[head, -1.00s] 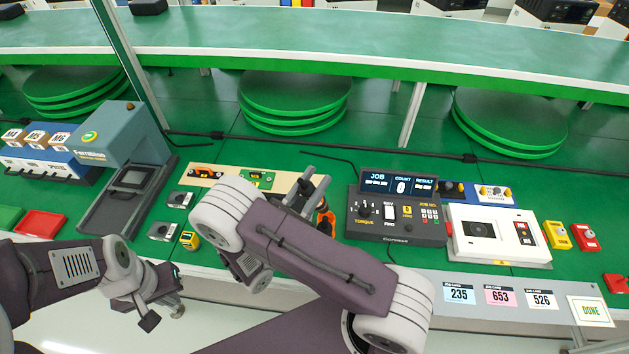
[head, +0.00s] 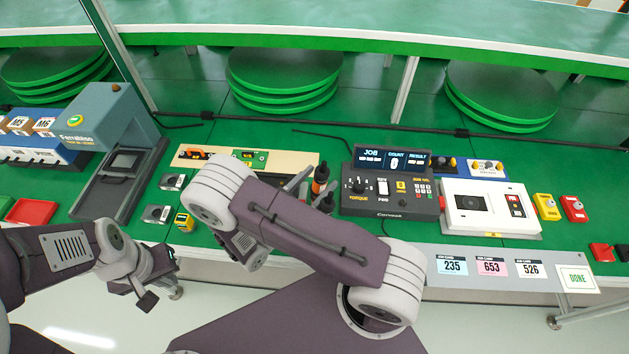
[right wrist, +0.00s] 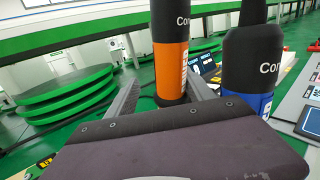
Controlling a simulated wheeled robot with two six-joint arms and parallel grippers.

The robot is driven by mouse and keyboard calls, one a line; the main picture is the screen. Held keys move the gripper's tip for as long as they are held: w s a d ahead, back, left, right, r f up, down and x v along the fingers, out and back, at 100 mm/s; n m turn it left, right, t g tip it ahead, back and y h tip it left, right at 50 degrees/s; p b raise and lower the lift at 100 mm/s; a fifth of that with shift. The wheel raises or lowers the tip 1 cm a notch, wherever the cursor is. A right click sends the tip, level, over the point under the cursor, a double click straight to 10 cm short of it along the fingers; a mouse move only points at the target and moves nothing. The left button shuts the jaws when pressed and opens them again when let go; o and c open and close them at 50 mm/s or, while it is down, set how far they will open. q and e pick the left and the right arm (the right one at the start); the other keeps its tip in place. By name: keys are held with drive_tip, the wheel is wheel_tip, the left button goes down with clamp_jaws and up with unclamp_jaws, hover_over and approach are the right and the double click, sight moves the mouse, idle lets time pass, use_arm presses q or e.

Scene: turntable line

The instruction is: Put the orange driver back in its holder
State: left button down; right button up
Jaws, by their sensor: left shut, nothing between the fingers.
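The orange driver (head: 318,187), black with an orange band, stands upright left of the torque controller in the head view. In the right wrist view the orange driver (right wrist: 171,70) is between the two fingers of my right gripper (right wrist: 163,96), with gaps on both sides. The right gripper is open; its fingers partly show in the head view (head: 298,184). A blue-banded driver (right wrist: 252,62) stands just right of the right finger. The drivers' lower ends and any holder are hidden by my right arm. My left gripper (head: 148,290) is shut and empty before the bench's front edge.
The torque controller (head: 388,205) stands close right of the drivers, with a white fixture (head: 490,222) beyond it. A beige board (head: 215,160) lies behind my right arm. Job cards lie along the front.

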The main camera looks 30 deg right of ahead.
use_arm(q)
drive_tip(key=shift+w+d+f+b, duration=0.1)
drive_tip(key=shift+d+f+b, duration=0.35)
drive_tip(key=shift+f+b, duration=0.15)
use_arm(e)
drive_tip(key=v, duration=0.9)
drive_tip(key=o, duration=0.5)
